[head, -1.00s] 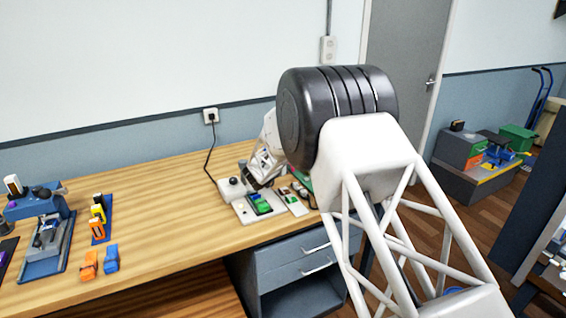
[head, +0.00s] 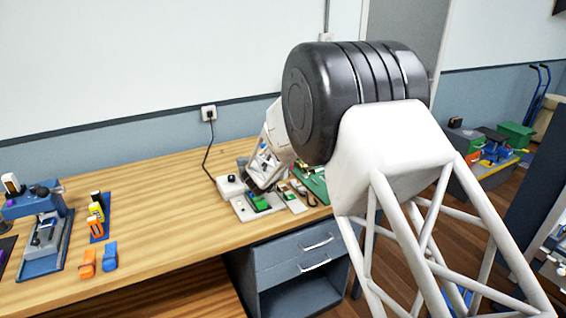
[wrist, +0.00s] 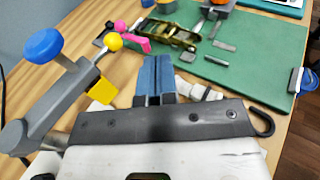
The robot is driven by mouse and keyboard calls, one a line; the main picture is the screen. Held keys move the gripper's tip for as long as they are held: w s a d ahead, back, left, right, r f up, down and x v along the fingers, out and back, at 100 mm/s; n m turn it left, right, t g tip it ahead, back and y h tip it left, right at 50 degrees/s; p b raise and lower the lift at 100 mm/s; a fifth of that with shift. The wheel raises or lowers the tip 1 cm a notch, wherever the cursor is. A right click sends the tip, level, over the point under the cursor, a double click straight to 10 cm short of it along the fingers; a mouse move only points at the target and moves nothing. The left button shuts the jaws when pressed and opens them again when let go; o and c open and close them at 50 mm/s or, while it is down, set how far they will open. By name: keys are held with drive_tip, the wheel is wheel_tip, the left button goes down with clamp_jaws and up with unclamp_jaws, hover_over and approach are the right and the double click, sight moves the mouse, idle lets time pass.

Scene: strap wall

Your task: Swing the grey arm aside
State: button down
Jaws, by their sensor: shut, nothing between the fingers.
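In the wrist view a grey arm (wrist: 62,100) runs from the lower left up towards the middle. It carries a blue knob (wrist: 43,46) on a short stem. A yellow block (wrist: 101,91) is at its side, and a yellow ball (wrist: 113,42) shows near its far end. My gripper (wrist: 153,62) is shut, its blue fingers together and empty, just right of the grey arm's far end. A gap shows between them; I cannot tell their heights. In the head view my gripper (head: 258,184) is small, over the bench's right part, and the grey arm cannot be made out.
A green mat (wrist: 255,65) with strap hardware and small grey pieces lies beyond my fingers. A pink piece (wrist: 133,34) is near the yellow ball. A blue fixture (head: 45,235) and orange and blue pieces stand at the bench's left. The middle of the wooden bench (head: 160,205) is clear.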

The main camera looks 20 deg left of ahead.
drive_tip(key=s+d+r, duration=0.1)
drive_tip(key=s+d, duration=0.2)
drive_tip(key=s, duration=0.3)
drive_tip(key=shift+s+d+r, duration=0.2)
drive_tip(key=shift+d, duration=0.05)
idle(0.3)
drive_tip(key=s+d+r+n+g+y, duration=0.15)
drive_tip(key=d+r+n+y, duration=0.25)
drive_tip(key=d+r+n, duration=0.55)
drive_tip(key=s+d+r+n+g+y, duration=0.1)
drive_tip(key=s+d+r+n+g, duration=0.1)
drive_tip(key=s+d+r+n, duration=0.3)
drive_tip(key=s+d+r+n+g+y, duration=0.1)
drive_tip(key=s+d+r+n, duration=0.2)
drive_tip(key=s+d+n, duration=0.3)
drive_tip(key=s+d+f+n+g+h, duration=0.1)
drive_tip(key=s+d+n, duration=0.4)
drive_tip(key=s, duration=0.8)
drive_tip(key=s+d+n+g+h, duration=0.1)
drive_tip(key=s+d+n+g, duration=0.3)
drive_tip(key=s+d, duration=0.7)
drive_tip(key=s+d+f+n+g+h, duration=0.1)
drive_tip(key=s+d+n+g, duration=0.2)
drive_tip(key=s+d+n, duration=0.5)
drive_tip(key=s, duration=0.6)
drive_tip(key=shift+s+d+f, duration=0.2)
drive_tip(key=shift+s+f, duration=0.1)
drive_tip(key=shift+s, duration=0.05)
